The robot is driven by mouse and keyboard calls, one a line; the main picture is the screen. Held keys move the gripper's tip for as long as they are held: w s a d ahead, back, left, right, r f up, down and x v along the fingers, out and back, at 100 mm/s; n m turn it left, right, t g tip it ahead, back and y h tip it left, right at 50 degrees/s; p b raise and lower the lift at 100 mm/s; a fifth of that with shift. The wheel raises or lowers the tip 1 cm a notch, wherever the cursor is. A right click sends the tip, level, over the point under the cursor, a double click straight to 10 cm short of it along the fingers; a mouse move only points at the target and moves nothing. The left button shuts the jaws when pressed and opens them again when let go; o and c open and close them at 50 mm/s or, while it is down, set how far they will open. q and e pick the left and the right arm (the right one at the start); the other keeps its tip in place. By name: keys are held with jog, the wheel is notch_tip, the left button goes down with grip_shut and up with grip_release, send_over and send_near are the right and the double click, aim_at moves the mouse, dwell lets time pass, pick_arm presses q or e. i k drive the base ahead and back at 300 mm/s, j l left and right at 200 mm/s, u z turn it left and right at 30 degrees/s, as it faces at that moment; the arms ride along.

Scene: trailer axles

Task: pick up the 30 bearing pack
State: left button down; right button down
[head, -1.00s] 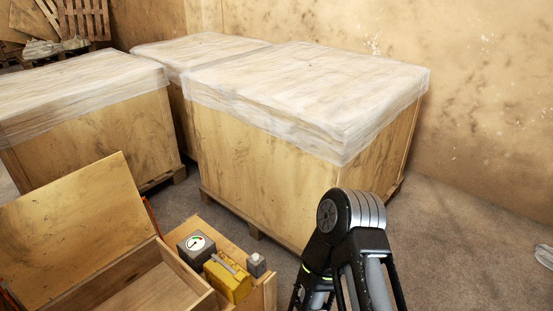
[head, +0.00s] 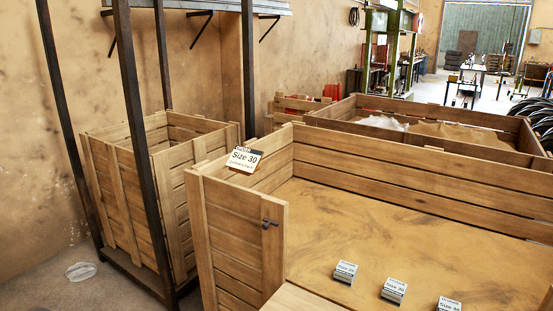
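Three small grey packs with white printed labels lie in a row on the floor of an open wooden crate (head: 400,232). The left pack (head: 345,272) is farthest back, the middle pack (head: 393,291) is a little nearer, and the right pack (head: 448,304) is cut by the bottom edge. Their label numbers are too small to read surely, so I cannot tell which is the 30 bearing pack. A white sign reading "Size 30" (head: 244,159) sits at the crate's left corner. Neither of my grippers is in view.
A slatted crate (head: 120,190) stands under a dark metal rack (head: 128,100) on the left. Another wooden crate (head: 430,115) with heaped contents stands behind. Tyres (head: 535,118) are at the far right. The open crate's floor is clear around the packs.

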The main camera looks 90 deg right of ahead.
aim_at(393, 291)
jog(key=z, duration=3.75)
